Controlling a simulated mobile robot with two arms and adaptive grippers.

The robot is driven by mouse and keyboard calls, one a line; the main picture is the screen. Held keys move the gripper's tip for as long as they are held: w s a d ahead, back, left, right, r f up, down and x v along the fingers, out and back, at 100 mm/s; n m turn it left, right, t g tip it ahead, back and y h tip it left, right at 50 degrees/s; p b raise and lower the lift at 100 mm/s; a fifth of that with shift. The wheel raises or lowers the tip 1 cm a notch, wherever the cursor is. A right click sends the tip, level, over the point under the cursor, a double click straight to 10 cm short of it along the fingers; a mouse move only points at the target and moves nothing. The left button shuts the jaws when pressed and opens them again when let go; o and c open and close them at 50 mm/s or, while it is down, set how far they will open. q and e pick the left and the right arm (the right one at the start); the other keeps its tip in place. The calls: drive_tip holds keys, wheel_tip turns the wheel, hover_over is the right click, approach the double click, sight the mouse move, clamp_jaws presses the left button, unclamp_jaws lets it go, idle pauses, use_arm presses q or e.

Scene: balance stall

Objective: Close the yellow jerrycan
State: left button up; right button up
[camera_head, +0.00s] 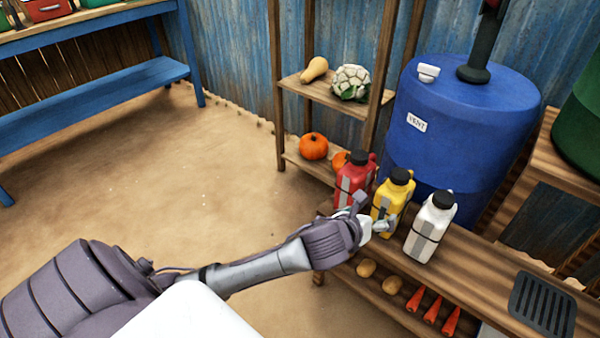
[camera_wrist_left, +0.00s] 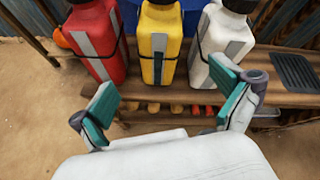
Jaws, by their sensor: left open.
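The yellow jerrycan (camera_head: 386,207) stands upright on the wooden bench, between a red jerrycan (camera_head: 351,188) and a white jerrycan (camera_head: 429,231). A black cap (camera_head: 401,176) sits at its top; I cannot tell whether it is tight. A dark strap and grey strip run down the front of the yellow jerrycan (camera_wrist_left: 160,48) in the left wrist view, where its top is cut off. My left gripper (camera_head: 374,214) is open in front of it. Its fingers (camera_wrist_left: 166,96) are spread wide with nothing between them, apart from the jerrycan. My right gripper is not in view.
The red jerrycan (camera_wrist_left: 97,42) and white jerrycan (camera_wrist_left: 220,48) stand close on both sides. A blue barrel (camera_head: 455,110) and a shelf of vegetables (camera_head: 325,90) stand behind. A black grate (camera_head: 542,304) lies at the bench's right. Potatoes and carrots lie on the lower shelf.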

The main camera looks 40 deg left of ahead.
use_arm(q)
drive_tip(key=s+f+n+g, duration=0.3)
drive_tip(key=s+f+n, duration=0.2)
drive_tip(key=s+n, duration=0.4)
drive_tip(key=s+f+n+g, duration=0.3)
drive_tip(key=s+f+n, duration=0.2)
drive_tip(key=s+n, duration=0.4)
drive_tip(key=s+f+n+g, duration=0.3)
drive_tip(key=s+f+n, duration=0.2)
drive_tip(key=s+n, duration=0.4)
drive_tip(key=n, duration=0.3)
drive_tip(key=shift+a, duration=0.3)
